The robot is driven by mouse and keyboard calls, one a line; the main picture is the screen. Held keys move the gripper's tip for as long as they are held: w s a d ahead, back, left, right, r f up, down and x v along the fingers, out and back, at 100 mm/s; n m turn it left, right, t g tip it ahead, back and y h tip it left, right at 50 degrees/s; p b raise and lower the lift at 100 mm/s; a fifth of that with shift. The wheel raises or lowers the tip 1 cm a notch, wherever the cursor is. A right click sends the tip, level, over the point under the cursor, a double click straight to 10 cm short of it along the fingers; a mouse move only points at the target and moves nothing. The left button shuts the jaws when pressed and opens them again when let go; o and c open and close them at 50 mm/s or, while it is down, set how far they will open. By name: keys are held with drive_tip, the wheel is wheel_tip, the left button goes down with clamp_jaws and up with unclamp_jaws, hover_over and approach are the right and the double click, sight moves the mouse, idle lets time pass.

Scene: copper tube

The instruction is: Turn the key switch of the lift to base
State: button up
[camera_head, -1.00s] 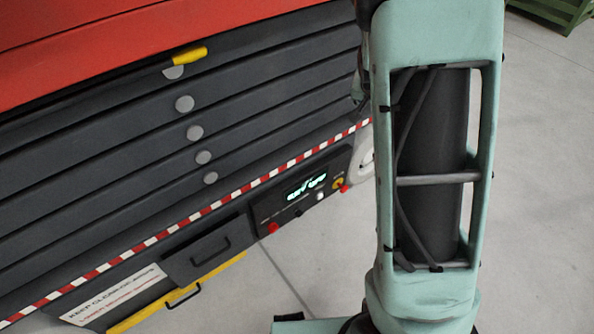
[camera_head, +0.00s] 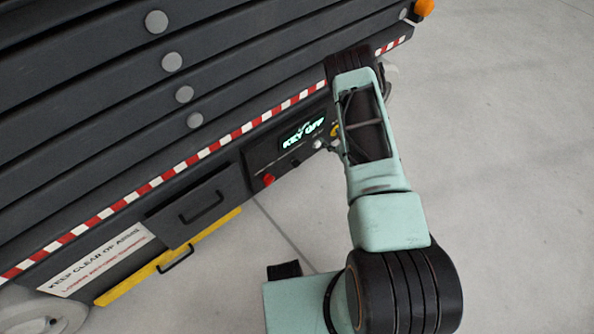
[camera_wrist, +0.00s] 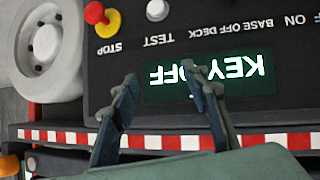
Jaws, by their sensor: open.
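The lift's control panel (camera_head: 282,152) is on the side of its dark base in the head view. Its green display (camera_head: 303,134) reads "KEY OFF"; the display (camera_wrist: 215,76) appears upside down in the wrist view. A small dark knob, possibly the key switch (camera_head: 295,162), sits below the display. In the wrist view I see the label "BASE OFF DECK", but the switch itself is out of frame. My gripper (camera_wrist: 159,78) is open and empty, its fingers in front of the panel by the display.
A yellow and red stop button (camera_wrist: 98,15) and a white test button (camera_wrist: 157,9) are on the panel. A red button (camera_head: 268,180) is at its left. A wheel (camera_wrist: 45,45) stands beside the panel. Floor (camera_head: 500,180) on the right is clear.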

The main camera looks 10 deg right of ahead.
sight(297, 164)
drive_tip(key=s+a+f+y+b, duration=0.3)
drive_tip(key=s+a+f, duration=0.3)
drive_tip(key=s+f, duration=0.35)
drive_tip(key=shift+n+y, duration=0.4)
drive_tip(key=b+x, duration=0.3)
drive_tip(key=x, duration=0.7)
drive_tip(key=shift+w+a+f, duration=0.1)
drive_tip(key=shift+w+f, duration=0.05)
drive_tip(key=shift+f, duration=0.15)
drive_tip(key=shift+w+a+f+b, duration=0.1)
drive_tip(key=shift+w+a+b, duration=0.2)
drive_tip(key=shift+w, duration=0.15)
drive_tip(key=shift+t, duration=0.3)
clamp_jaws()
